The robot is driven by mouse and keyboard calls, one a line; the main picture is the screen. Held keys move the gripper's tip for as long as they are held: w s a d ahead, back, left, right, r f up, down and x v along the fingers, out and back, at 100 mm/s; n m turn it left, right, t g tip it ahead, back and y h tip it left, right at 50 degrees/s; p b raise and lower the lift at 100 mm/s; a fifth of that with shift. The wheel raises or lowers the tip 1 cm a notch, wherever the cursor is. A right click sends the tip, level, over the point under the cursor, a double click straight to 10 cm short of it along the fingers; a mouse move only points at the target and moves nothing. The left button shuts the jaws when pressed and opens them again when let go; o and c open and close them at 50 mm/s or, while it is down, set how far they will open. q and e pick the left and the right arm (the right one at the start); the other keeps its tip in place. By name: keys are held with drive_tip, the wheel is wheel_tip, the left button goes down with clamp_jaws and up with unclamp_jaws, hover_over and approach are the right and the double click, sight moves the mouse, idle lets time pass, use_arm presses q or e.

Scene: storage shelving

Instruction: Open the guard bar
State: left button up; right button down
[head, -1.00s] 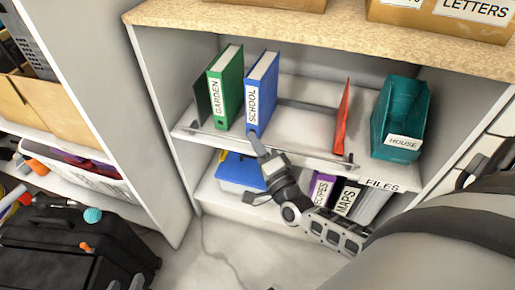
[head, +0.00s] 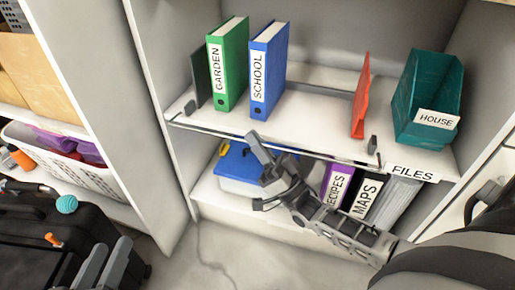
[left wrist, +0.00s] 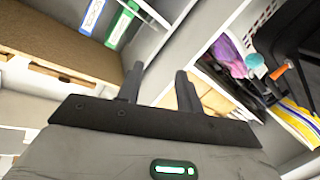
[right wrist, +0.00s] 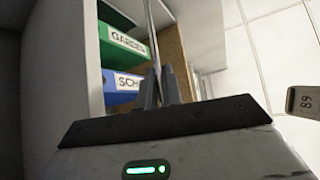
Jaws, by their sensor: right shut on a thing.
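The guard bar (head: 330,157) is a thin metal rod along the front edge of the middle shelf, below and in front of its small dark end brackets (head: 190,107). My right gripper (head: 258,148) is at the bar, left of its middle. In the right wrist view the bar (right wrist: 151,30) runs between the fingers of my right gripper (right wrist: 160,85), which are shut on it. My left gripper (head: 103,262) is at the lower left, over the black suitcase and away from the bar. In the left wrist view my left gripper (left wrist: 158,88) is open and empty.
A green binder (head: 228,65), a blue binder (head: 268,70), a red upright piece (head: 361,95) and a teal bin (head: 428,95) stand behind the bar. A blue-lidded box (head: 240,170) and dark binders (head: 362,195) sit below. A black suitcase (head: 40,240) stands left.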

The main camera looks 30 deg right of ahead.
drive_tip(key=shift+f+n+g+y+b, duration=0.2)
drive_tip(key=shift+n+y+b, duration=0.15)
drive_tip(key=shift+n+y, duration=0.35)
drive_tip(key=shift+f+n+g+y+b, duration=0.1)
drive_tip(key=shift+f+n+y+b, duration=0.2)
drive_tip(key=shift+n+y, duration=0.4)
use_arm(q)
drive_tip(key=shift+d+r+n+t+h, duration=0.2)
drive_tip(key=shift+r+n+t+h, duration=0.1)
drive_tip(key=shift+r+h, duration=0.1)
use_arm(e)
drive_tip(key=shift+r+n, duration=0.1)
drive_tip(key=shift+n, duration=0.2)
use_arm(q)
drive_tip(key=shift+w+r, duration=0.1)
use_arm(e)
drive_tip(key=c, duration=1.6)
unclamp_jaws()
drive_tip(key=shift+o, duration=0.2)
drive_tip(key=shift+s, duration=0.1)
use_arm(q)
drive_tip(key=shift+w+a+r+m+t+h+b, duration=0.1)
drive_tip(key=shift+w+r+m+t+h+b, duration=0.25)
drive_tip(key=shift+r+m+b, duration=0.15)
use_arm(e)
drive_tip(key=v, duration=1.6)
